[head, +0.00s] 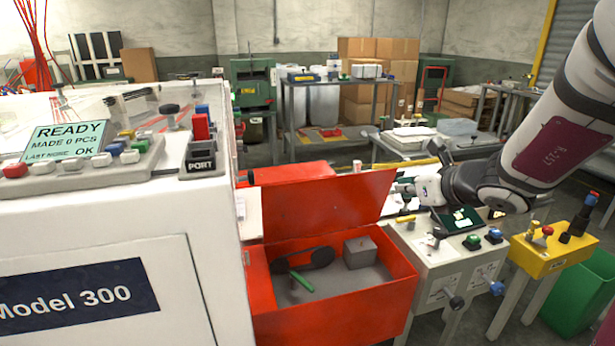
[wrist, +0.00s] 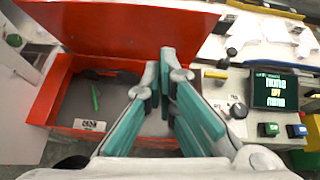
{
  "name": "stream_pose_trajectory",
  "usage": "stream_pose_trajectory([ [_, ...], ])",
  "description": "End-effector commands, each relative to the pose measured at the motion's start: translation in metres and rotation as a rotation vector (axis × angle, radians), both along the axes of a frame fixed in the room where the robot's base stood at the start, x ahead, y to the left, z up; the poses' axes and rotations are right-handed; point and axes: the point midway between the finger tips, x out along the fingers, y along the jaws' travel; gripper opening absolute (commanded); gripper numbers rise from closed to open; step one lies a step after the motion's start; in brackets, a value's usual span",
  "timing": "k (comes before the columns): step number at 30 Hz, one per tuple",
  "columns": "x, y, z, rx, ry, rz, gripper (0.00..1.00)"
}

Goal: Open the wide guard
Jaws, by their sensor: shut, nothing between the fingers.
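A red bin with a wide red lid stands beside the white machine; no part is labelled as the wide guard. The lid (head: 328,207) stands raised at the back of the bin (head: 335,318), leaving its inside exposed. The lid also shows in the wrist view (wrist: 120,25), above the open bin (wrist: 38,104). My gripper (head: 405,188) is right of the lid, over the control panel area in the head view. In the wrist view its teal fingers (wrist: 166,58) are shut and empty, in front of the bin's right part. Whether they touch the lid cannot be told.
The bin holds a dark part (head: 303,260), a green-handled item (head: 301,281) and a grey block (head: 360,252). A grey panel (head: 440,262) with knobs stands right of it, then a yellow box (head: 550,252). The white machine (head: 100,240) blocks the left.

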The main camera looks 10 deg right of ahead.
Motion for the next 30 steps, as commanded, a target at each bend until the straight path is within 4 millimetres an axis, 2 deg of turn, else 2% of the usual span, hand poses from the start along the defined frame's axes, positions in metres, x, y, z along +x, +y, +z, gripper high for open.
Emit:
stream_pose_trajectory([
  [3, 0.004, -0.016, -0.009, 0.049, 0.004, -0.073, 0.00],
  [8, 0.015, -0.017, -0.016, 0.057, 0.003, -0.083, 0.00],
  [22, 0.091, -0.013, -0.060, 0.055, 0.004, -0.079, 0.00],
  [30, 0.122, -0.012, -0.048, 0.053, 0.002, -0.078, 0.00],
])
